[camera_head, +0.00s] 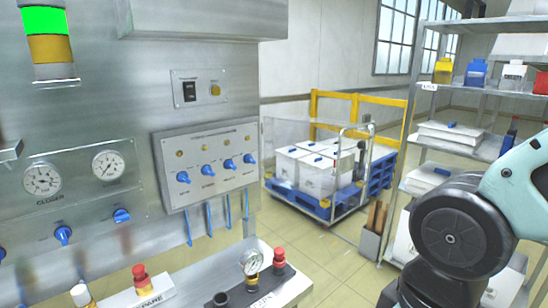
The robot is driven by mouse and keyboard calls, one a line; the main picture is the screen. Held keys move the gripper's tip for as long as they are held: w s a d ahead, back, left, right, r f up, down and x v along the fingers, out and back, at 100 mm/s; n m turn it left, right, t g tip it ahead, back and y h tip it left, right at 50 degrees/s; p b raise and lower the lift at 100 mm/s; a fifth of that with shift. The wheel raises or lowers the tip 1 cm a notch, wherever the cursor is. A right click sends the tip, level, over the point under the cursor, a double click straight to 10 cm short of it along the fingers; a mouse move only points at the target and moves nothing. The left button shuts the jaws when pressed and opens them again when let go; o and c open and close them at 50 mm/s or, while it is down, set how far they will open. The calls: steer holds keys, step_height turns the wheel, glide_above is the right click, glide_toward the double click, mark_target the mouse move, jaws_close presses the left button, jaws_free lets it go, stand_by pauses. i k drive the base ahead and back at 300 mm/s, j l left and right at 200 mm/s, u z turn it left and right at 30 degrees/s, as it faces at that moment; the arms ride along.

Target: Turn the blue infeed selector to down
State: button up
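A grey control panel (208,165) on the steel machine front bears a row of several blue selector knobs. From left to right they include a first knob (183,177), a second (208,171), a third (229,164) and a last one (249,158). Two more blue knobs sit lower left, one below the left gauge (63,235) and one to its right (122,215). The labels are too small to read, so I cannot tell which is the infeed selector or its setting. My gripper is out of view; only part of my arm shows at the right.
Two gauges (108,165) are on the machine front. Blue strips (228,208) hang under the panel. A cart of white boxes (305,172) and shelving (425,118) stand behind, with open floor between.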

mark_target(207, 170)
steer(key=i+l+u, duration=0.7)
steer(key=k, duration=0.1)
